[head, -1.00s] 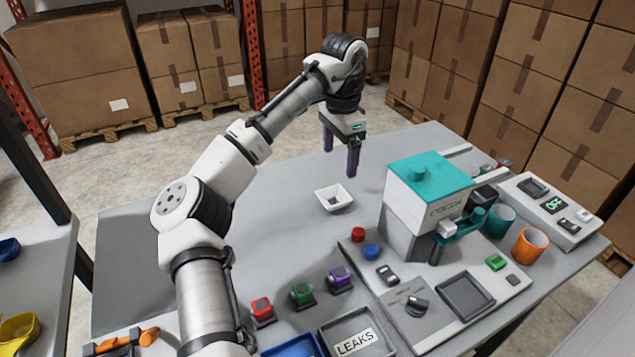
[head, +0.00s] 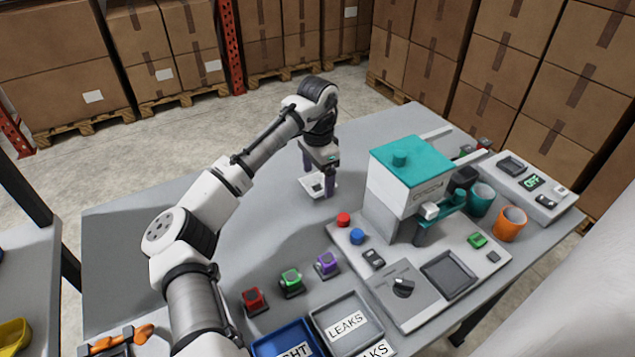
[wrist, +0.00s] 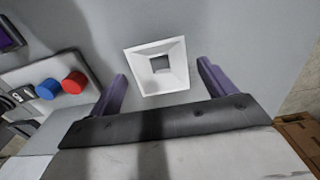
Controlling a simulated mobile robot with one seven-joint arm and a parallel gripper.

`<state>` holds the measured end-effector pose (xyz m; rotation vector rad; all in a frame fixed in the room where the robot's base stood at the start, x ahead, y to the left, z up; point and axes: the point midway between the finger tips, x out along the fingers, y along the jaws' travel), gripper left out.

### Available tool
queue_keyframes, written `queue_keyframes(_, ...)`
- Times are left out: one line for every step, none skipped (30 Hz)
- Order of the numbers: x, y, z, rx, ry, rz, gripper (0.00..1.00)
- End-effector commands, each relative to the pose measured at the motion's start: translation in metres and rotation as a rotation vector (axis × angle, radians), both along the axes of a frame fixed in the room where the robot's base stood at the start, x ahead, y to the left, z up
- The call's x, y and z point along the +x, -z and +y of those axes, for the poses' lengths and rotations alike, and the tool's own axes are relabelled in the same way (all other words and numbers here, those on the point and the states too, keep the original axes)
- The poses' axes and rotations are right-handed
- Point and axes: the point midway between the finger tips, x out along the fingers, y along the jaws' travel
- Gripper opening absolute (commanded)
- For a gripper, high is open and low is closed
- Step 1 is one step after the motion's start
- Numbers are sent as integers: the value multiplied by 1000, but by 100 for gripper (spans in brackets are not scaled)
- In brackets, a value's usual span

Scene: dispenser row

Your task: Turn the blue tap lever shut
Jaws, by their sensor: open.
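I cannot make out a clear blue tap lever. A round blue knob (head: 357,236) stands beside a round red knob (head: 343,219) at the dispenser's left; both also show at the left of the wrist view, blue (wrist: 48,89) and red (wrist: 74,83). The dispenser (head: 396,188) has a teal lid and a teal handle-like part (head: 454,203) at its front. My gripper (head: 318,184) points down with purple fingers, open and empty, over a small white square dish (wrist: 176,75). The dish sits between and beyond the fingers in the wrist view. The gripper is apart from the knobs.
Teal (head: 481,199) and orange (head: 510,222) cups stand right of the dispenser. Red (head: 254,300), green (head: 291,281) and purple (head: 327,263) blocks stand in front. The grey table's left part is clear.

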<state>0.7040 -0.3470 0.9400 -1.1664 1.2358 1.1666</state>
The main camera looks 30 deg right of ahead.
Motion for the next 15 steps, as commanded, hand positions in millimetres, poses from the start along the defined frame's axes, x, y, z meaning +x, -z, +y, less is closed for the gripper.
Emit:
queue_keyframes(1,4,2,3,-1,2,83)
queue_keyframes(0,9,1,1,-1,2,83)
queue_keyframes(0,15,1,2,0,2,83)
queue_keyframes(0,19,1,1,0,2,83)
queue_keyframes(0,21,1,0,0,2,83)
queue_keyframes(0,25,1,1,0,2,83)
queue_keyframes(0,26,1,1,0,1,83)
queue_keyframes(0,27,1,1,0,1,83)
queue_keyframes(0,28,1,0,0,1,83)
queue_keyframes(0,28,1,0,0,0,83)
queue_keyframes(0,28,1,0,0,0,83)
queue_keyframes(0,28,1,0,0,0,83)
queue_keyframes(0,28,1,0,0,0,83)
queue_keyframes(0,28,1,0,0,0,83)
queue_keyframes(0,28,1,0,0,0,78)
